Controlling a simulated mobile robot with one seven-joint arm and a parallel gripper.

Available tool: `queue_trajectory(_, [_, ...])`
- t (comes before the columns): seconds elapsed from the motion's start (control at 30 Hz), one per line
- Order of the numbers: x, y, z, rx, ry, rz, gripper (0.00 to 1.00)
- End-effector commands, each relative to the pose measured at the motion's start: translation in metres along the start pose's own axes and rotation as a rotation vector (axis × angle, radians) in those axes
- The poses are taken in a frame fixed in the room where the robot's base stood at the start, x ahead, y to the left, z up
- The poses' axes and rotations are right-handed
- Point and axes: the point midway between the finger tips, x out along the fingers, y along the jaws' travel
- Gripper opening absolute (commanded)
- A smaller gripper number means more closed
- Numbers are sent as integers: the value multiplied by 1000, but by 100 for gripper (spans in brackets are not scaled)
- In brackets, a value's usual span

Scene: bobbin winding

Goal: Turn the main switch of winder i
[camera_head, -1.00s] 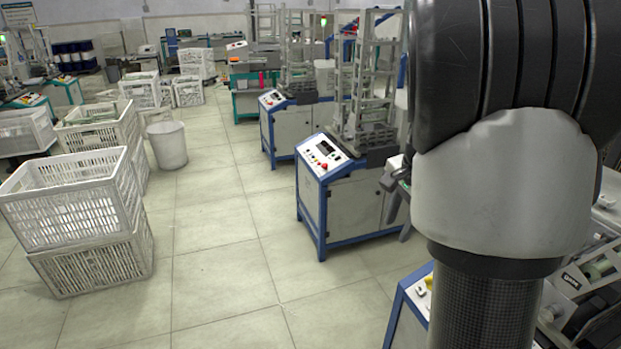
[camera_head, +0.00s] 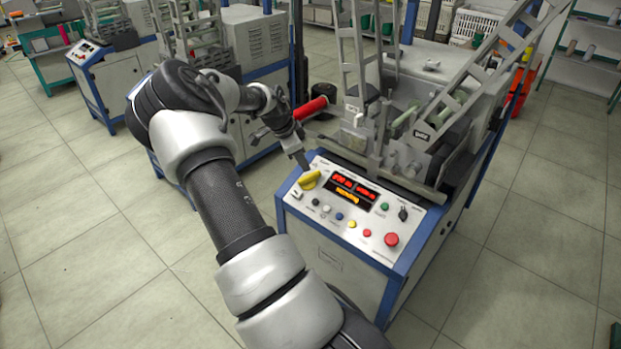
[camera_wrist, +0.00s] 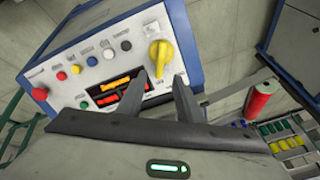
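The main switch, a yellow rotary knob (camera_head: 311,180), sits at the upper left corner of the winder's white control panel (camera_head: 330,214). In the wrist view the knob (camera_wrist: 160,57) lies just beyond my fingertips, in line with the gap between them. My gripper (camera_wrist: 160,82) is open and empty, its two dark fingers apart. In the head view my gripper (camera_head: 303,160) is right by the knob's far side; whether it touches cannot be told. The panel's display (camera_head: 352,189) is lit with red and orange digits.
Several small buttons and a red emergency button (camera_head: 391,239) are on the same panel. A red cylinder (camera_head: 310,108) sticks out behind my gripper; it also shows in the wrist view (camera_wrist: 258,100). The winder's metal frame (camera_head: 400,130) rises behind the panel. Floor left is clear.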

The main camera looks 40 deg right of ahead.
Motion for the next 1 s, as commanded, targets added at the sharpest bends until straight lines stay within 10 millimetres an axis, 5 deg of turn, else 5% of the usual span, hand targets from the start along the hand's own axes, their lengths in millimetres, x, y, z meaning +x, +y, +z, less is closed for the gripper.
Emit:
queue_trajectory(0.2, [52, 2, 0, -1, 1, 2, 33])
queue_trajectory(0.43, [89, 1, 0, -2, 0, 1, 33])
queue_trajectory(0.9, [103, 0, 0, -2, -1, -1, 33])
queue_trajectory(1.0, [103, 0, 0, -2, -1, -1, 19])
